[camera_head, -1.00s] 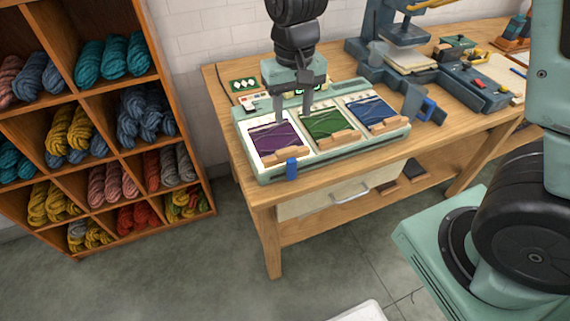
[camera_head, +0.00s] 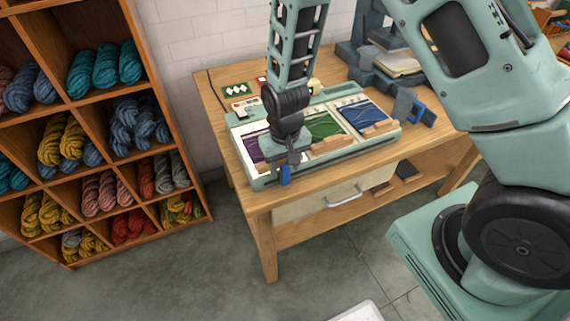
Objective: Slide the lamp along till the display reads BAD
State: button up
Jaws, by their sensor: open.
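A pale green test bench (camera_head: 350,152) lies on the wooden table, with purple (camera_head: 254,147), green (camera_head: 323,126) and blue (camera_head: 363,114) wool swatches in a row. A small blue piece (camera_head: 285,175) stands at its front edge, near the left end; I cannot tell if it is the lamp or its handle. My gripper (camera_head: 284,168) is open and points down right at this blue piece. I cannot tell if the fingers touch it. My arm hides part of the purple swatch and the bench's back edge. No display reading is legible.
A shelf (camera_head: 183,135) of wool skeins stands at the left. A card with white diamonds (camera_head: 240,90) lies at the back left.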

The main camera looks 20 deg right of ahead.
grip_shut()
jog(key=d+b, duration=0.1)
jog(key=d, duration=1.5)
jog(key=shift+d, duration=0.25)
grip_release()
notch_tip(320, 180, up, 17)
jog(key=b, duration=0.1)
jog(key=shift+r, duration=0.2)
dwell(0.3)
